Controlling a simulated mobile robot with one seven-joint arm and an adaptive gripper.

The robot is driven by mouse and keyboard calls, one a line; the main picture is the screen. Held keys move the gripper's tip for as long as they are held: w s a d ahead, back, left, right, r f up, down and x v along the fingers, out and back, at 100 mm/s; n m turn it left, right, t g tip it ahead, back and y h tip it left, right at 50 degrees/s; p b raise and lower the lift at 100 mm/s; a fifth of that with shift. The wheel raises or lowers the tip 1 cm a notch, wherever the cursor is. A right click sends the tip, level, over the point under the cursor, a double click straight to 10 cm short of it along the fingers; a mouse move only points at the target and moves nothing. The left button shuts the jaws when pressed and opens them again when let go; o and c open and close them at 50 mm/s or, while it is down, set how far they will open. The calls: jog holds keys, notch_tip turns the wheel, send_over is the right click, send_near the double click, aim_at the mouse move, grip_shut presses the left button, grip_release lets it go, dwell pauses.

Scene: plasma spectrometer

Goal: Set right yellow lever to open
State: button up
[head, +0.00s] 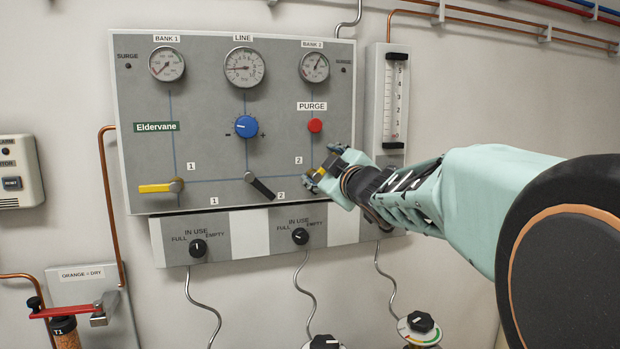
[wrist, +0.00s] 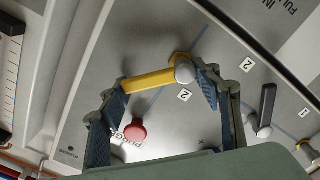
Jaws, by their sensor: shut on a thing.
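The right yellow lever (wrist: 148,82) is on the wall panel below the red purge button. In the wrist view it runs from its round grey hub (wrist: 184,71) toward the left finger, at an angle to the blue line on the panel. My gripper (wrist: 162,76) is shut around it, one finger at the lever's free end and the other beside the hub. In the head view my gripper (head: 318,178) covers most of this lever, with only a bit of yellow (head: 321,171) showing. The left yellow lever (head: 157,187) lies horizontal, pointing left.
A black lever (head: 260,187) sits left of my gripper, tilted down to the right. The red purge button (head: 315,126) is just above, also between my fingers' bases in the wrist view (wrist: 135,132). A flow tube (head: 395,100) stands right of the panel. A blue knob (head: 246,126) is mid-panel.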

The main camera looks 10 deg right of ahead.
jog(key=n+b, duration=0.1)
jog(key=n, duration=0.2)
jog(key=a+n+b, duration=0.1)
jog(key=shift+s+r+n+b, duration=0.15)
jog(key=shift+r+n+b, duration=0.1)
jog(key=shift+n+b, duration=0.1)
jog(key=shift+s+a+r+n+b, duration=0.1)
jog(key=shift+a+n+b, duration=0.15)
jog(key=shift+n+b, duration=0.5)
jog(key=shift+a+r+n+b, duration=0.1)
jog(key=shift+a+n+b, duration=0.15)
jog(key=shift+n, duration=0.85)
jog(key=shift+a, duration=0.1)
jog(key=o, duration=1.7)
jog(key=shift+f, duration=0.1)
jog(key=shift+c, duration=0.2)
jog(key=shift+f, duration=0.1)
